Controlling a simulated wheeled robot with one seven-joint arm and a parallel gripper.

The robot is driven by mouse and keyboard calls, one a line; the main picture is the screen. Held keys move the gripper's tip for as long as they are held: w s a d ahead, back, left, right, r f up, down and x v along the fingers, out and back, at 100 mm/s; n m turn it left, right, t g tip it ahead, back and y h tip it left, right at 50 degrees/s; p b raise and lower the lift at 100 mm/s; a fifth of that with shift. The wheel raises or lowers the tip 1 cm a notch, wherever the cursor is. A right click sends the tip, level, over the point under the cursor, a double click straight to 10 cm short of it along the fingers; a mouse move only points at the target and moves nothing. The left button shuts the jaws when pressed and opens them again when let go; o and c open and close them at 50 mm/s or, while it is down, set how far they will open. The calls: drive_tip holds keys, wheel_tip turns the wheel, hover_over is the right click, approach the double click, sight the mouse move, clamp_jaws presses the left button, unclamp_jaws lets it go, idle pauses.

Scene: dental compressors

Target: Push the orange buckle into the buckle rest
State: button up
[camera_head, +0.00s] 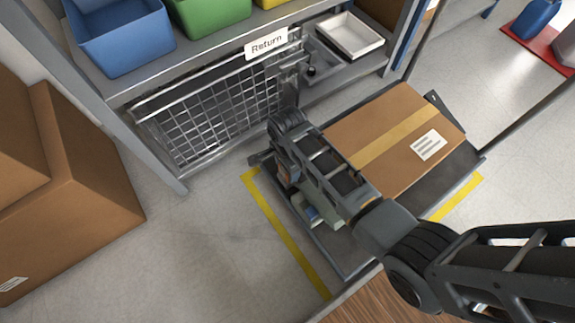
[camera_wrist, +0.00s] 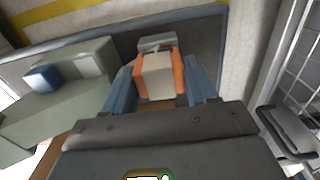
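The orange buckle (camera_wrist: 178,75), orange at both sides with a pale middle, is in the upper middle of the wrist view. My gripper (camera_wrist: 158,80) has one blue-grey finger on each side of it, and both fingers appear to lie against its sides. A small grey block (camera_wrist: 157,42) stands just beyond the buckle, close to the dark rim; it may be the buckle rest, but I cannot tell. Whether buckle and block touch is unclear. In the head view my arm largely hides the gripper and buckle.
A grey-green holder (camera_wrist: 60,100) with a blue and a white piece is left of the gripper. A cardboard box (camera_head: 385,125) lies on the dark cart platform (camera_head: 350,255). A wire mesh panel (camera_head: 205,115) is close behind. Brown boxes (camera_head: 80,170) are at left; floor between is clear.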

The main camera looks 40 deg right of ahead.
drive_tip(key=o, duration=0.5)
drive_tip(key=shift+o, duration=0.2)
drive_tip(key=shift+r+p, duration=2.05)
drive_tip(key=shift+r, duration=1.9)
